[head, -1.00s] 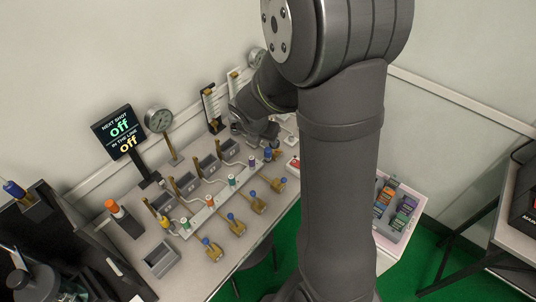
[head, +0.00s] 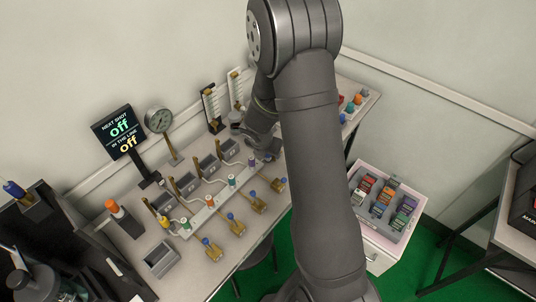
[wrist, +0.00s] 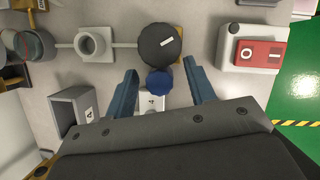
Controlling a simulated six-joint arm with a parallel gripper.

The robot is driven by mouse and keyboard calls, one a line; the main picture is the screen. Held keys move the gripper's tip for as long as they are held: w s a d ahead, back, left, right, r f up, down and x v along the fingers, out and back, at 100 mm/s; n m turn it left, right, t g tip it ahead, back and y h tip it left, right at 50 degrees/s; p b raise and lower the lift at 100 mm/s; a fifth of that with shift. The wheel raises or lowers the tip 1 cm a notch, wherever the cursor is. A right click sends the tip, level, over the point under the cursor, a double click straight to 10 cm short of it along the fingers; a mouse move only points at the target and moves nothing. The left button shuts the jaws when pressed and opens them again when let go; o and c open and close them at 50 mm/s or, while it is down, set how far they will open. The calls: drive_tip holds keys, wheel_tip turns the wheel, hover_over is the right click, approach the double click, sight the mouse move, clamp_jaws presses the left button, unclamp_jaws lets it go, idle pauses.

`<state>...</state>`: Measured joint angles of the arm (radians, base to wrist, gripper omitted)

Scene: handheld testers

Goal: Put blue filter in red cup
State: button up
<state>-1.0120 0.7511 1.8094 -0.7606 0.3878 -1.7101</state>
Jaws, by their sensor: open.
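A blue round piece (wrist: 159,83) lies between the two fingers of my gripper (wrist: 161,76) in the wrist view, with gaps on both sides. My gripper is open. It is just beside a dark round cap (wrist: 160,45) with a white label. In the head view my gripper (head: 264,152) is low over the right end of the row of fittings and hides the piece there. I cannot tell whether one is the red cup.
A red switch box (wrist: 262,52) is to the right of the fingers. A grey open box (wrist: 75,110) and a white ring fitting (wrist: 95,43) are to the left. Several brass valves with blue knobs (head: 237,227) line the front. A cart (head: 372,232) holds coloured blocks.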

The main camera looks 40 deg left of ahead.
drive_tip(key=shift+w+f, duration=0.1)
drive_tip(key=shift+f, duration=0.1)
clamp_jaws()
drive_tip(key=shift+d+r, duration=0.1)
drive_tip(key=shift+r, duration=0.05)
